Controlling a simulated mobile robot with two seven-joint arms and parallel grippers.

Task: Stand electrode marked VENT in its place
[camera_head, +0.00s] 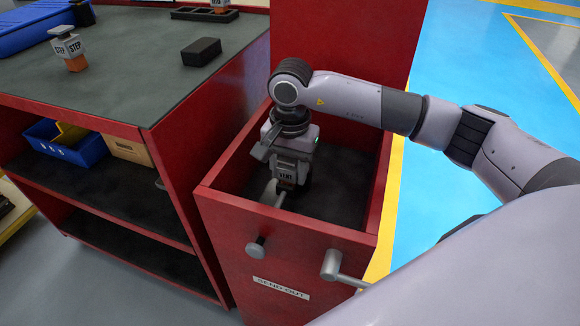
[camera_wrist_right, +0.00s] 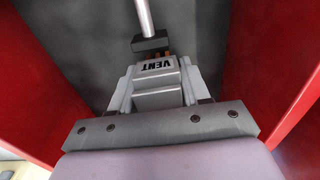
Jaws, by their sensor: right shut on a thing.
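The electrode marked VENT (camera_head: 286,176) is in the jaws of my right gripper (camera_head: 292,163), inside the red bin. Its grey holder with the black VENT lettering faces the head camera, and its copper end points down. In the right wrist view the VENT label (camera_wrist_right: 158,66) shows just beyond the jaws (camera_wrist_right: 157,88), with a little copper past it. I cannot tell whether its lower end touches the bin floor. My left gripper is not in view. A black slotted rack (camera_head: 205,14) with another electrode (camera_head: 219,5) stands at the bench's back edge.
The red bin (camera_head: 300,232) has high walls around my right gripper and a front label that seems to read SEND OUT. A metal rod (camera_wrist_right: 145,18) lies near the electrode. An electrode marked STEP (camera_head: 70,48) and a black block (camera_head: 202,51) stand on the bench (camera_head: 130,85).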

